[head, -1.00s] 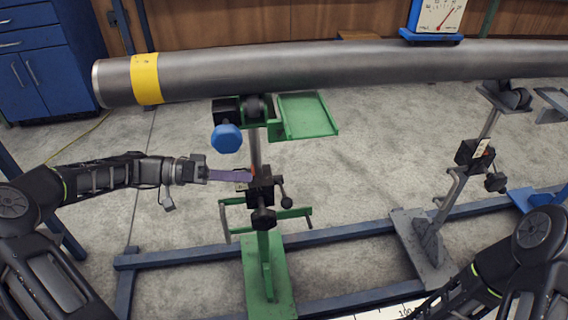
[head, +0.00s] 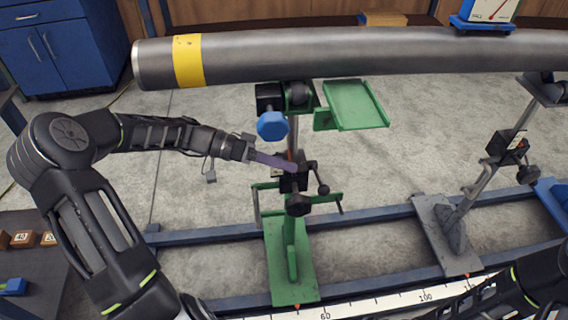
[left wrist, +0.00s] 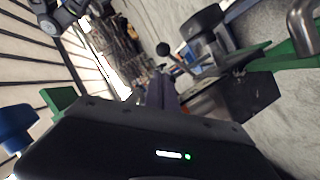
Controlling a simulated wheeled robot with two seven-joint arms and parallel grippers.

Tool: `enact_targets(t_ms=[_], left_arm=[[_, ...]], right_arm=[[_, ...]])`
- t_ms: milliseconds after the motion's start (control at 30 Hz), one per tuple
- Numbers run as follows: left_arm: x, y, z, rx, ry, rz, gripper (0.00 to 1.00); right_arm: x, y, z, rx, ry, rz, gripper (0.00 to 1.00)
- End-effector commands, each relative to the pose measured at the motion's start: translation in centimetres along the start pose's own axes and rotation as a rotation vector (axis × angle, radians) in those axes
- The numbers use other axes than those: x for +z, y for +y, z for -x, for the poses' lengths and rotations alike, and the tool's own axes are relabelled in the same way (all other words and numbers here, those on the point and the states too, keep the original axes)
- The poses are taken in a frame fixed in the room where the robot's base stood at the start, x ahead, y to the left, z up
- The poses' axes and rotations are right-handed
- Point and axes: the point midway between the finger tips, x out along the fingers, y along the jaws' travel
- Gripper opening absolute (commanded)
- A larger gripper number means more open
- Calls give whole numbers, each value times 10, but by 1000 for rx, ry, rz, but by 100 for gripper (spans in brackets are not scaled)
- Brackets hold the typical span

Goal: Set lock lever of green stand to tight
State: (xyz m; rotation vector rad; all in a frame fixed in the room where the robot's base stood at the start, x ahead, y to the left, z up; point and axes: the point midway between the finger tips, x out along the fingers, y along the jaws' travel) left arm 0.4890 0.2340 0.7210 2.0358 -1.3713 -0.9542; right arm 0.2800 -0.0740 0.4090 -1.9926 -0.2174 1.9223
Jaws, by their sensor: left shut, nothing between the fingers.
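The green stand (head: 292,255) stands on the blue rail frame under the steel pipe, at centre left in the head view. Its post carries a black clamp block (head: 292,182). A black knob (head: 299,205) is at the block's front. My left gripper (head: 290,167) is shut and empty, its purple fingers at the block's upper edge; contact cannot be told. My right gripper is out of view.
The steel pipe (head: 340,52) lies across the top of the stands. A blue knob (head: 272,125) and green tray (head: 354,104) sit above the clamp. A grey stand (head: 447,235) is to the right. A ruler (head: 380,302) runs along the front. Floor between the stands is clear.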

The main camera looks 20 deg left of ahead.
Motion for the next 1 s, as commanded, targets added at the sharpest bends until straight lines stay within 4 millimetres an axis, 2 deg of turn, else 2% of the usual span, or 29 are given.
enact_targets(t_ms=[200, 400, 567, 867, 1000], left_arm=[[1, 0, -39, 3, -2, -2, 0], [1, 0, -66, 2, -1, -1, 0], [0, 0, -74, 0, -1, -1, 0], [0, 0, -74, -1, 0, -2, 0], [8, -3, -78, -22, 0, -50, 0]], right_arm=[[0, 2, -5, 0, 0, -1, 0], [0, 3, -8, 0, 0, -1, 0], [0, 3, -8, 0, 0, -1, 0], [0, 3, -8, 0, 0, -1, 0], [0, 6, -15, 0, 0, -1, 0]])
